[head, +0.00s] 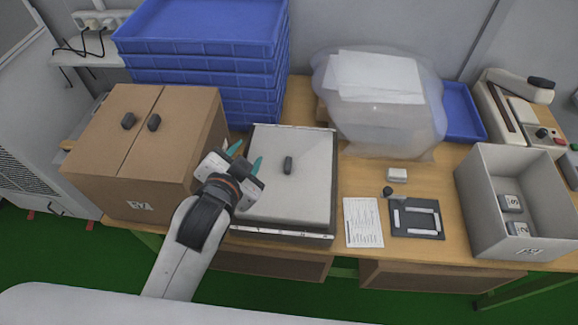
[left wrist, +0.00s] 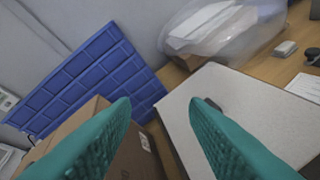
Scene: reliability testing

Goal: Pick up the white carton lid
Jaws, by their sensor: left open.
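The white carton lid (head: 275,195) lies flat in the middle of the table, with a small dark knob (head: 288,165) on top. It also shows in the left wrist view (left wrist: 240,120), where a teal finger hides part of the knob. My left gripper (head: 243,158) is open and empty at the lid's left edge, above it and short of the knob. Its teal fingertips show in the left wrist view (left wrist: 163,105). I cannot tell whether a fingertip touches the lid. My right gripper is not in view.
A brown carton (head: 175,165) with two dark knobs stands close left of my gripper. Blue trays (head: 205,48) are stacked behind. A plastic-wrapped bundle (head: 385,125) stands back right. A paper sheet (head: 363,222), a dark fixture (head: 416,232) and a grey bin (head: 480,215) are to the right.

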